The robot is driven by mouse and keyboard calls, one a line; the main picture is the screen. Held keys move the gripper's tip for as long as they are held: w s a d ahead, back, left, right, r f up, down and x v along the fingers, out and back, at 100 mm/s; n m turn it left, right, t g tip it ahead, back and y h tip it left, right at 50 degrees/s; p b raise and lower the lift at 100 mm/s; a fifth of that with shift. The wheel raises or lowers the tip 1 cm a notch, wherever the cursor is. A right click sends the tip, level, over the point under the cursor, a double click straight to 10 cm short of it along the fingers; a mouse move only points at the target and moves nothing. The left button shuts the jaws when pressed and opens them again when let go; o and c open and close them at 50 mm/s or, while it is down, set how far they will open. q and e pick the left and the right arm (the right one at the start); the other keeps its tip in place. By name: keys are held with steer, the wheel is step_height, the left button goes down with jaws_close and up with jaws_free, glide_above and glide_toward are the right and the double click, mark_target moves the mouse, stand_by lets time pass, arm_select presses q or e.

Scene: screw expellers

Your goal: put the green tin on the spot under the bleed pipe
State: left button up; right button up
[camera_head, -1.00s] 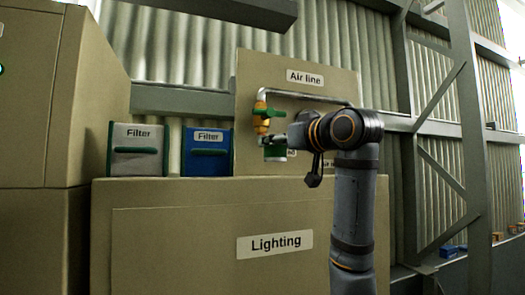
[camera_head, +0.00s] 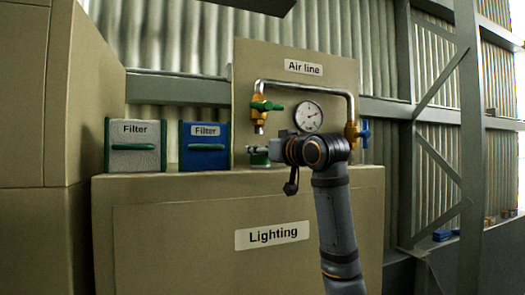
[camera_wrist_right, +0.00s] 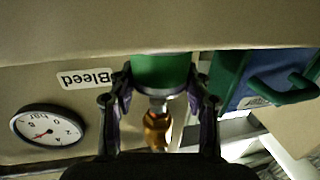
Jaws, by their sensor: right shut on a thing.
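The green tin (camera_head: 259,158) is under the bleed pipe (camera_head: 259,128), low over the cabinet top. My right gripper (camera_head: 270,150) comes in from the right and is shut on the tin. In the wrist view, which is upside down, the two fingers (camera_wrist_right: 160,92) hold the green tin (camera_wrist_right: 160,72) from both sides. The brass bleed pipe (camera_wrist_right: 157,128) shows beyond the tin. I cannot tell whether the tin touches the top. The spot under it is hidden. My left gripper is not in view.
The Lighting cabinet (camera_head: 150,240) carries a grey filter box (camera_head: 135,158) and a blue filter box (camera_head: 205,160), left of the tin. The Air line panel (camera_head: 340,75) stands behind with a gauge (camera_head: 308,116), a green-handled valve (camera_head: 264,105) and a blue-handled valve (camera_head: 364,133).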

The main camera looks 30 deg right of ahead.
steer(key=shift+a+f, duration=0.1)
steer(key=shift+f, duration=0.1)
steer(key=o, duration=1.1)
steer(key=shift+o, duration=0.2)
steer(key=shift+r, duration=0.1)
steer(key=shift+r, duration=0.15)
steer(key=s+b, duration=0.2)
steer(key=s, duration=0.1)
steer(key=shift+s+f, duration=0.25)
steer(key=shift+f, duration=0.1)
steer(key=s+b, duration=0.3)
steer(key=s, duration=0.5)
steer(key=shift+s+a+r, duration=0.2)
steer(key=shift+s+r, duration=0.05)
